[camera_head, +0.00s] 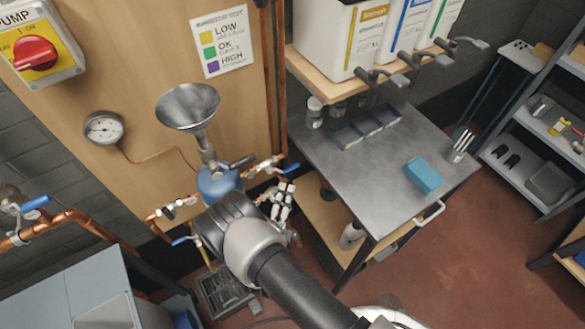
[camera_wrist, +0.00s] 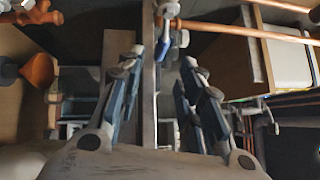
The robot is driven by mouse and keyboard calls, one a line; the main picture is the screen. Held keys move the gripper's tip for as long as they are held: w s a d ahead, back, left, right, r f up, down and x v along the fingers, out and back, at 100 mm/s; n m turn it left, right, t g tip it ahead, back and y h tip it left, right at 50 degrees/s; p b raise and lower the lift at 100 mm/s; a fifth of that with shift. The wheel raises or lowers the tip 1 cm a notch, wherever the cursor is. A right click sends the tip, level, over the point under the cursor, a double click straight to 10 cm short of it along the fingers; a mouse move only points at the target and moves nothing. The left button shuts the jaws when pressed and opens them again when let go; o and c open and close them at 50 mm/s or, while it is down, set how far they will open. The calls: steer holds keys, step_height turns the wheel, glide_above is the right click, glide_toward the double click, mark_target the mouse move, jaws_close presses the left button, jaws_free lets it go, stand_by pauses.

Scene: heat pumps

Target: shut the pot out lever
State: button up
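The blue pot (camera_head: 218,184) hangs on the wooden board below a metal funnel (camera_head: 188,108). A blue valve lever (camera_head: 291,169) sits on the copper pipe to the right of the pot. Another blue lever (camera_head: 184,240) shows at the lower left of the pot. I cannot tell which is the pot out lever. My gripper (camera_head: 283,194) is beside the pot, just below the right lever. In the wrist view my gripper (camera_wrist: 166,80) is open and empty. A blue lever (camera_wrist: 164,46) on a valve (camera_wrist: 170,12) lies ahead between the fingertips, with no clear contact.
A metal-topped bench (camera_head: 385,165) with a blue box (camera_head: 423,175) stands to the right. Copper pipes (camera_head: 277,80) run along the board, and one crosses the wrist view (camera_wrist: 245,32). A floor drain (camera_head: 222,291) lies below. Red floor (camera_head: 465,260) is free at the right.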

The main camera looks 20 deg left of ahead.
mark_target(292, 166)
steer(key=w, duration=0.3)
steer(key=w+r+b, duration=0.1)
steer(key=w, duration=0.5)
steer(key=shift+w+a+r, duration=0.2)
steer(key=shift+w+a, duration=0.1)
steer(key=shift+a, duration=0.05)
jaws_close()
